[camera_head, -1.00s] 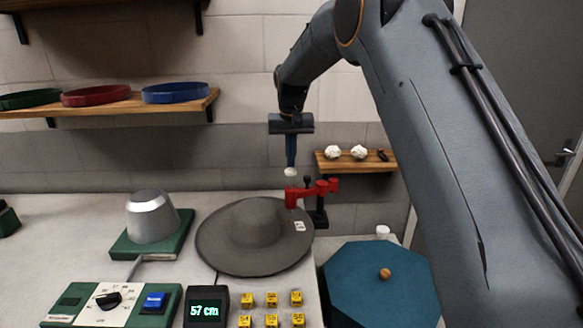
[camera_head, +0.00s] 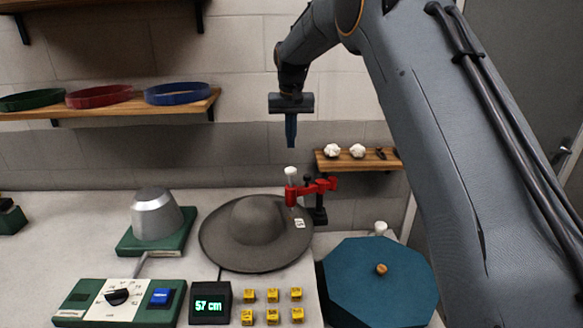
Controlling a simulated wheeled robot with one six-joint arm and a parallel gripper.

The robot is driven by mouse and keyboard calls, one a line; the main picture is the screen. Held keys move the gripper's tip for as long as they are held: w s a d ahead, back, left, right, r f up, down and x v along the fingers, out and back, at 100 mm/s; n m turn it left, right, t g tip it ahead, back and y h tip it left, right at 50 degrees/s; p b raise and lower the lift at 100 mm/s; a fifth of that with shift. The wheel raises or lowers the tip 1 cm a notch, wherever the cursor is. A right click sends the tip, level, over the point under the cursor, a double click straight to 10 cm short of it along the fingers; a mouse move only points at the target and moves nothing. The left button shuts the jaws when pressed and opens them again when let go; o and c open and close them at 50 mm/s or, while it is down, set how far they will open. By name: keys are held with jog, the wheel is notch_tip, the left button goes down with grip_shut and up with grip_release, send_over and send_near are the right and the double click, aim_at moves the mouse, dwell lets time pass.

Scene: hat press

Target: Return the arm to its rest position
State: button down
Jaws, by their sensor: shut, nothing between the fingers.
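My gripper (camera_head: 291,143) hangs from my arm, fingers pointing down, in the upper middle of the view. Its dark blue fingers are shut together with nothing between them. Below it, with a clear gap, a small white-topped piece (camera_head: 291,174) stands upright in a red clamp-like holder (camera_head: 310,190) on a dark post. The grey wide-brimmed hat (camera_head: 257,222) with a small white tag lies on the table just left of the holder.
A metal hat form (camera_head: 157,215) on a green base stands left of the hat. A control box (camera_head: 118,301), a "57 cm" display (camera_head: 209,305) and several yellow blocks line the front. A blue octagonal piece (camera_head: 378,283) is at right. Shelves hold coloured rings (camera_head: 178,93) and white lumps (camera_head: 332,150).

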jog(key=shift+d, duration=0.1)
jog(key=s+d+f+b, duration=0.2)
jog(key=s+d+f, duration=0.3)
jog(key=s, duration=0.8)
jog(key=s+d+f+b, duration=0.3)
jog(key=s+d+f, duration=0.2)
jog(key=s, duration=0.8)
jog(key=s+d+f+b, duration=0.2)
jog(key=s+d+f, duration=0.3)
jog(key=s+f, duration=0.4)
jog(key=s, duration=0.4)
jog(key=shift+s+d+f+g, duration=0.15)
jog(key=shift+g, duration=0.25)
